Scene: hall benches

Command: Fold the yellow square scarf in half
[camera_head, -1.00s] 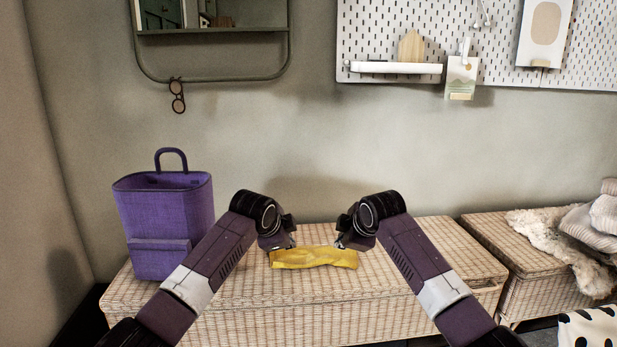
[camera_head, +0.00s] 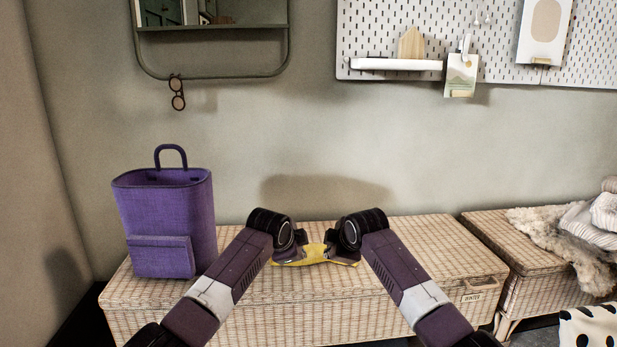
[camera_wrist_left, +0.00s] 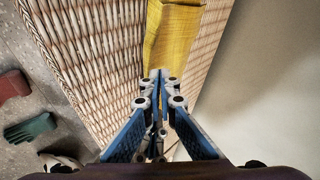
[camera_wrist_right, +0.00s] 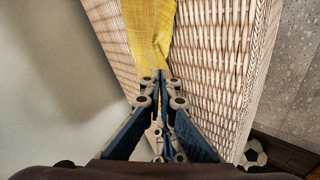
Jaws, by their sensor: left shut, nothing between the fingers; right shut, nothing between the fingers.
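The yellow scarf (camera_head: 313,252) lies on the wicker bench (camera_head: 440,252) as a narrow, slightly rumpled yellow strip, partly hidden by my grippers. My left gripper (camera_head: 288,259) is at its left end and my right gripper (camera_head: 346,259) at its right end. In the left wrist view the fingertips (camera_wrist_left: 160,75) are shut and empty, with the scarf (camera_wrist_left: 172,35) stretching away ahead of them. In the right wrist view the fingertips (camera_wrist_right: 161,75) are also shut and empty at the near end of the scarf (camera_wrist_right: 148,30). I cannot tell whether either gripper touches the cloth.
A purple bag (camera_head: 165,222) stands upright on the bench's left end. The bench top right of my right arm is clear. The wall rises behind the bench. A second wicker bench (camera_head: 490,234) with a fluffy throw (camera_head: 545,228) stands at the right.

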